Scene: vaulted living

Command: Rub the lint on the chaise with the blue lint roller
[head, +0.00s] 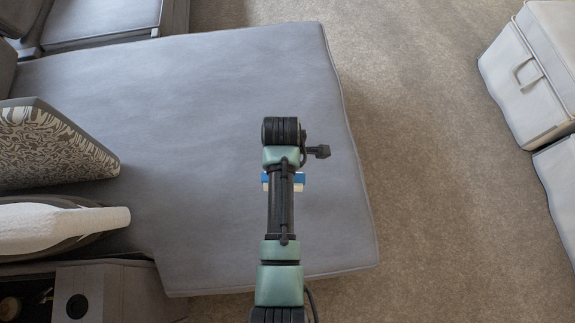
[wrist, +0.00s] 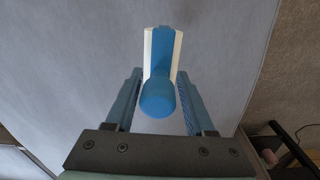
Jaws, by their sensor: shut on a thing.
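The blue-grey chaise (head: 200,110) fills the left and middle of the head view, its right edge close to my arm. It also fills most of the wrist view (wrist: 70,60). My gripper (wrist: 160,85) is shut on the blue lint roller (wrist: 159,97), whose rounded blue end faces the wrist camera, with white strips on both sides farther down. In the head view, only bits of the roller (head: 299,178) show on both sides of my arm, above the chaise. I cannot tell whether it touches the fabric. No lint can be made out.
A patterned cushion (head: 50,145) and a white rolled item (head: 60,228) lie at the left. A console with a round black cup holder (head: 77,306) is at the lower left. Carpet (head: 430,150) lies right of the chaise, and light grey seating (head: 530,75) stands farther right.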

